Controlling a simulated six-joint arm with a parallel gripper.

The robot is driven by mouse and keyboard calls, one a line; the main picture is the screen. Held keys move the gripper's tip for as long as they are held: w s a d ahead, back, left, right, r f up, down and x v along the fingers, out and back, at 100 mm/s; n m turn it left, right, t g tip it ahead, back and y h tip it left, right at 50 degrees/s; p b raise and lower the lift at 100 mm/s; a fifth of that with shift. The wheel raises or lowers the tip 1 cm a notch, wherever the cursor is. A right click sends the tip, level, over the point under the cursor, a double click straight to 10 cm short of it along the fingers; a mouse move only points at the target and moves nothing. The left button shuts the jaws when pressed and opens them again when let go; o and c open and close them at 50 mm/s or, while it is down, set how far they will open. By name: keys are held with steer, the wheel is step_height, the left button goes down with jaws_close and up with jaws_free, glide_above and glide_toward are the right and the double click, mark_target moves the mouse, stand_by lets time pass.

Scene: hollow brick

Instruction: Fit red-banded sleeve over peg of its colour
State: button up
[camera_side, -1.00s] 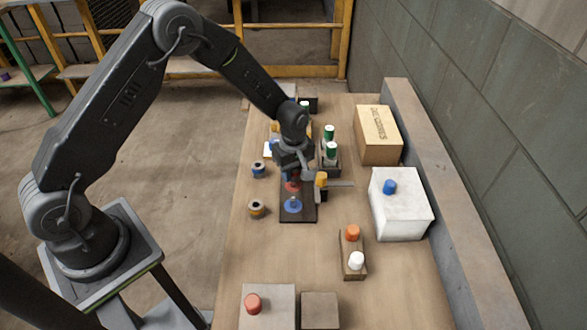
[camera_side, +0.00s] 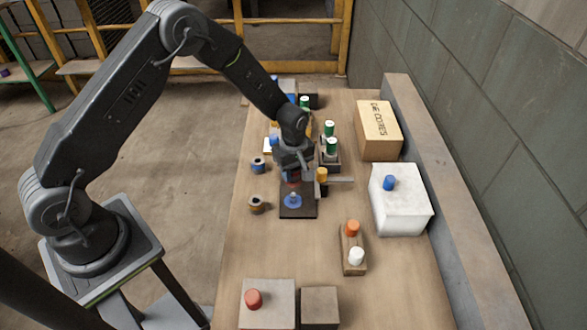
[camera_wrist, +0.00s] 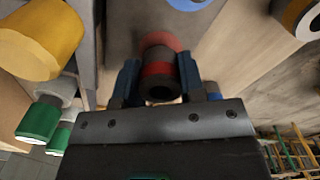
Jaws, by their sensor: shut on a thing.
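My gripper (camera_wrist: 160,83) is shut on the red-banded sleeve (camera_wrist: 158,69), a dark hollow cylinder with a red band, held between two blue fingertips. Its dark open end faces the wrist camera. A red disc (camera_wrist: 160,41) on the dark board (camera_wrist: 125,25) shows just behind the sleeve. The red peg itself is hidden, and I cannot tell whether the sleeve is around it. In the side view my gripper (camera_side: 293,178) is low over the far part of the dark board (camera_side: 298,212). The blue disc with its peg (camera_side: 293,200) is on the nearer part.
A blue-banded sleeve (camera_side: 258,165) and an orange-banded sleeve (camera_side: 256,205) stand left of the board. A yellow-topped post (camera_side: 321,175) and green-topped cylinders (camera_side: 331,146) stand close on the right. A white block (camera_side: 402,205) is farther right.

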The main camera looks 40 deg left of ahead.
steer(key=shift+f, duration=0.45)
stand_by(0.4)
steer(key=o, duration=1.1)
steer(key=shift+c, duration=0.2)
steer(key=shift+r, duration=0.1)
step_height(320, 180, up, 14)
